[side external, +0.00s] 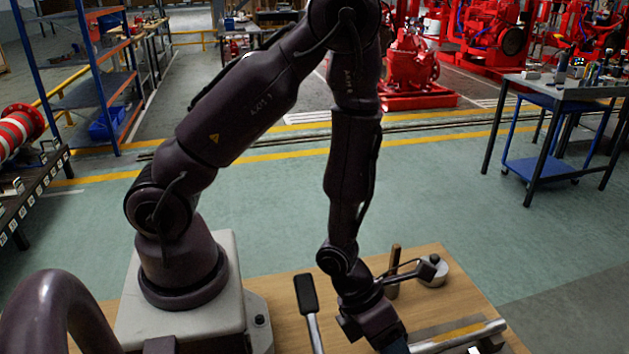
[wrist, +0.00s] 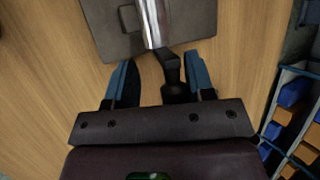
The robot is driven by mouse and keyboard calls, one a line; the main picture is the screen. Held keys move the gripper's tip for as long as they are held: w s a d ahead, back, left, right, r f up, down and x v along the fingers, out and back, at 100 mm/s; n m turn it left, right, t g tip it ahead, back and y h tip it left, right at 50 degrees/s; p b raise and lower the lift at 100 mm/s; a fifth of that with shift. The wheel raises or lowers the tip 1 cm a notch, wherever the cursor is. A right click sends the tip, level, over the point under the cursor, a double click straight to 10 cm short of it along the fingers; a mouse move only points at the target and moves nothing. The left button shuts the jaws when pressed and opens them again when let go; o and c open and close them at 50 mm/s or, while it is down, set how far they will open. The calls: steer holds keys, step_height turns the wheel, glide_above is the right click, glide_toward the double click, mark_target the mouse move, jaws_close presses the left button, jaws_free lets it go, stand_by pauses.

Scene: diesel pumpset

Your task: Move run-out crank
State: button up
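A dark crank arm with a thick black end (wrist: 172,75) shows in the wrist view, joined to a bright metal shaft (wrist: 152,22) on a grey plate (wrist: 110,28). I take it to be the run-out crank. My gripper (wrist: 160,78) is open, with its two blue-faced fingers well apart. The black end lies between them in the picture, nearer the right finger; I cannot tell whether they touch. In the side view, my gripper (side external: 396,348) points down at the bottom edge, left of the metal shaft (side external: 465,334). The crank is not clearly visible there.
On the wooden bench (side external: 275,289) stand a black-handled lever (side external: 306,294), a brown post (side external: 394,272) and a round metal base (side external: 436,272) with a dark jointed arm. Blue and orange bins (wrist: 295,92) show at the wrist view's right.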

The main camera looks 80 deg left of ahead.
steer(key=h, duration=0.3)
steer(key=a+f+n+h, duration=0.1)
steer(key=shift+t+h, duration=0.3)
steer(key=h, duration=0.1)
steer(key=n+h, duration=0.1)
steer(key=h, duration=0.2)
steer(key=shift+a+f+t, duration=0.3)
steer(key=shift+f+t, duration=0.1)
steer(key=shift+a+n+h, duration=0.15)
steer(key=shift+n+h, duration=0.15)
steer(key=shift+h, duration=0.1)
steer(key=v, duration=1.3)
steer(key=shift+r, duration=0.15)
steer(key=s+r+m+g+y, duration=0.4)
steer(key=m+g, duration=0.4)
steer(key=m, duration=1)
step_height(320, 180, up, 19)
steer(key=w+a+m+t+y, duration=0.1)
steer(key=m+t+y, duration=0.3)
steer(key=m+y, duration=0.6)
steer(key=shift+w+a+m+t, duration=0.2)
steer(key=shift+a+m+t, duration=0.2)
steer(key=shift+m, duration=4.5)
